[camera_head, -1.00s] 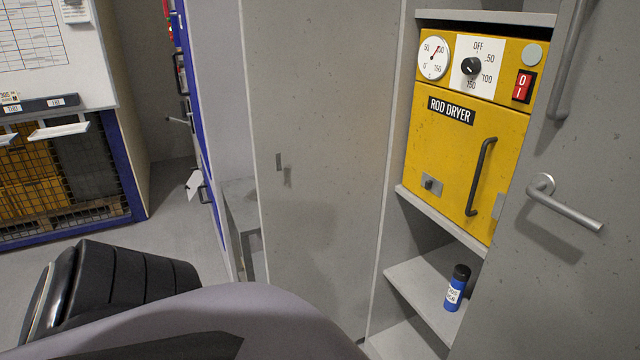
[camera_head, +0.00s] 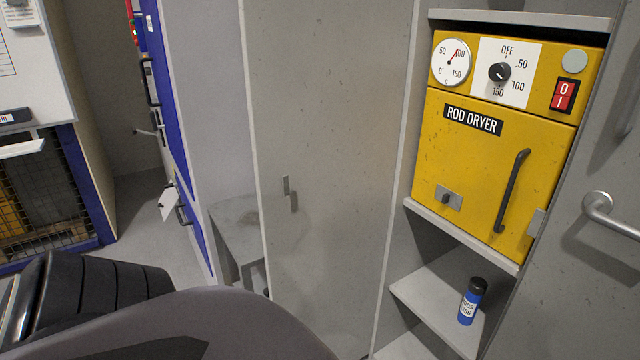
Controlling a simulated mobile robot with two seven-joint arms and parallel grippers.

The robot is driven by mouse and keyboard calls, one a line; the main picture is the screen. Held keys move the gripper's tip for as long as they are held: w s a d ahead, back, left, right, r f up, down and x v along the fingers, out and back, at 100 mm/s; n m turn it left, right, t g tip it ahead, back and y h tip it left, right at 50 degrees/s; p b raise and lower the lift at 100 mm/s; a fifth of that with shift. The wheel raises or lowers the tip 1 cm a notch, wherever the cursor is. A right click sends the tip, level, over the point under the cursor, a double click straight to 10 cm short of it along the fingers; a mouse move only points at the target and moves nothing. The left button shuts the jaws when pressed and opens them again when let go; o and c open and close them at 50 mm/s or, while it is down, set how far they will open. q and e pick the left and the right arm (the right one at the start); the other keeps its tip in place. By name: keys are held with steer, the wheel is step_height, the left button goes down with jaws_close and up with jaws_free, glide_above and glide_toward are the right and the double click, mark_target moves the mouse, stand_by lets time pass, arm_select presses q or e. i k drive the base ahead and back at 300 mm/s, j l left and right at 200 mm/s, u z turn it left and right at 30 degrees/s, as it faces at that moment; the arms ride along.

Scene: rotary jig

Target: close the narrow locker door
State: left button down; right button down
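A tall narrow grey panel (camera_head: 335,150) stands left of the open locker, with a small latch plate (camera_head: 286,186) near its left edge. It looks like a door standing open, seen on its inner face. A second grey door (camera_head: 600,270) with a lever handle (camera_head: 612,212) is cut off at the right edge; it also stands open. Between them the locker shows a yellow rod dryer (camera_head: 490,160) and a lower shelf (camera_head: 425,300). Neither gripper is in view. My own arm covers the bottom left, apparently in front of the panel's lower part.
A blue bottle (camera_head: 471,301) stands on the lower shelf. A grey ledge (camera_head: 235,225) shows left of the panel. Blue-framed mesh storage (camera_head: 45,200) stands at far left. Bare floor (camera_head: 150,215) lies between it and the blue-edged cabinet.

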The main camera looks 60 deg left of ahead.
mark_target(325, 80)
steer(key=k+j, duration=0.1)
steer(key=j, duration=0.4)
steer(key=k+j+z, duration=0.15)
steer(key=j, duration=0.35)
steer(key=k+j, duration=0.1)
steer(key=j, duration=0.4)
steer(key=k+j+z, duration=0.1)
steer(key=j, duration=0.35)
steer(key=k+j, duration=0.2)
steer(key=j, duration=0.3)
steer(key=k+j+z, duration=0.15)
steer(key=j, duration=0.3)
steer(key=k+j, duration=0.2)
steer(key=j, duration=0.25)
steer(key=k+j+z, duration=0.1)
steer(key=j, duration=0.35)
steer(key=k, duration=0.05)
